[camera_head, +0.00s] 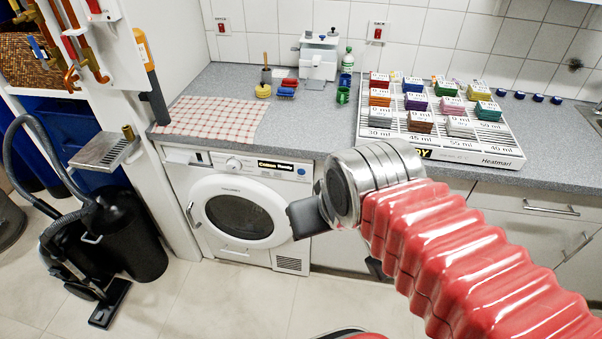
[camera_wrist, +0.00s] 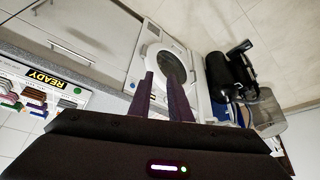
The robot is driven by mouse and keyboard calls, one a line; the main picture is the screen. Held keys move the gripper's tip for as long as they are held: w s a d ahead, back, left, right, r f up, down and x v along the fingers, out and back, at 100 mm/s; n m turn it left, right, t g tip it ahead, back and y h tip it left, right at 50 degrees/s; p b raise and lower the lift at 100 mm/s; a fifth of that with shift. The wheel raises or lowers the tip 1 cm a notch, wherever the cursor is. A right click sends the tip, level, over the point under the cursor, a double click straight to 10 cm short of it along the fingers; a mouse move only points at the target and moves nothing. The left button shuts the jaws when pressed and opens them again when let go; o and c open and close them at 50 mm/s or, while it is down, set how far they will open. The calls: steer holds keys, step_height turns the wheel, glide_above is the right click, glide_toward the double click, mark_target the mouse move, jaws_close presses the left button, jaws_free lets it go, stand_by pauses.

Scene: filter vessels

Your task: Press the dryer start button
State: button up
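The white dryer (camera_head: 204,181) stands under the grey counter in the head view, with a round dark door. Its top panel carries a dial (camera_head: 233,164), a dark label (camera_head: 275,166) and a small blue-and-dark spot (camera_head: 301,171) at the right end. I cannot tell which small mark is the start button. My gripper (camera_head: 294,228) is in front of the dryer's right side, partly hidden by my silver wrist. In the wrist view the dryer (camera_wrist: 153,33) lies beyond my gripper (camera_wrist: 161,80). The two dark fingers are apart with nothing between them.
A black vacuum cleaner (camera_head: 130,240) stands on the floor left of the dryer. A metal shelf (camera_head: 105,150) juts out at the left. The counter holds a checked cloth (camera_head: 208,117) and a white rack (camera_head: 455,152) of coloured blocks. Floor before the dryer is clear.

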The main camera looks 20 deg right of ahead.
jaws_close()
stand_by(1.0)
